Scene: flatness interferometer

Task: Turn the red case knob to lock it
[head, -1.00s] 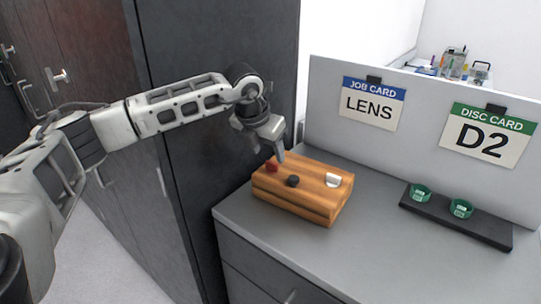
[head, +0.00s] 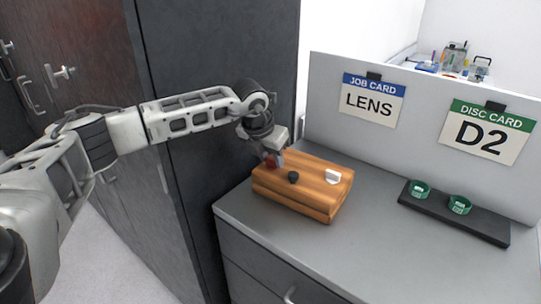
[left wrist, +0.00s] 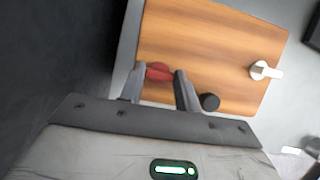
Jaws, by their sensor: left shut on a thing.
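The wooden case (head: 303,193) sits on the grey counter, with a red knob (head: 271,161), a black knob (head: 293,177) and a white knob (head: 332,177) on its top. My left gripper (head: 274,162) is at the left part of the case top and partly hides the red knob in the head view. In the left wrist view the red knob (left wrist: 159,72) lies between the two fingers of my left gripper (left wrist: 160,76), which are shut on it. The black knob (left wrist: 209,102) is just right of the right finger. My right gripper is not in view.
A black tray (head: 455,222) with two green rings (head: 421,188) lies on the counter (head: 380,205) to the right. A LENS job card (head: 372,101) and a D2 disc card (head: 484,133) hang on the grey panel behind. A dark cabinet stands left of the counter.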

